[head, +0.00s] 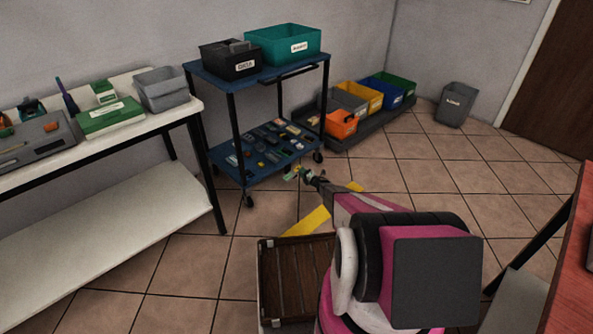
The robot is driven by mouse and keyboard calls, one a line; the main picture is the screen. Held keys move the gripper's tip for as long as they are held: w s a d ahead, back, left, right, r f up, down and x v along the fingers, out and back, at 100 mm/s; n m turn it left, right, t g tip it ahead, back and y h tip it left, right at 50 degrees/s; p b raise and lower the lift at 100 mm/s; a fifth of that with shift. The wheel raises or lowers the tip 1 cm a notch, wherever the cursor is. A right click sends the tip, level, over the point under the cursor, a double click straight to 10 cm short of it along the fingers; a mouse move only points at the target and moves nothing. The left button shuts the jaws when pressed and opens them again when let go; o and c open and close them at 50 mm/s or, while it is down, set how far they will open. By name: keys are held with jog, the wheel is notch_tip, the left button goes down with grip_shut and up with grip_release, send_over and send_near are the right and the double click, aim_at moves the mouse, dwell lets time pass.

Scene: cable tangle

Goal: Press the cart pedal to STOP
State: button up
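The cart (252,78) is blue with a black frame, two shelves and casters, and stands against the back wall beside the white bench. A small green and yellowish part (291,176) shows at the front edge of its lower shelf; I cannot tell whether this is the pedal. No STOP marking can be read. My gripper (309,175) is small and dark in this view, close to the lower shelf's front right corner. Whether it touches anything, and how its fingers stand, is too small to tell. My pink and white arm hides the floor behind it.
The cart carries a black caddy (229,61) and a teal bin (284,46) on top and many small parts below. Coloured bins, including an orange one (341,124), stand behind it to the right. A yellow floor strip (308,220) lies in front. Floor right of centre is clear.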

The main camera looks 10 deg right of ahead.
aim_at(296, 168)
jog(key=x, duration=0.5)
jog(key=shift+w+a, duration=0.25)
jog(key=shift+w, duration=0.1)
grip_shut()
jog(key=shift+f+m, duration=0.45)
jog(key=shift+m, duration=0.8)
jog(key=shift+f+m, duration=0.4)
jog(key=shift+m, duration=0.85)
grip_release()
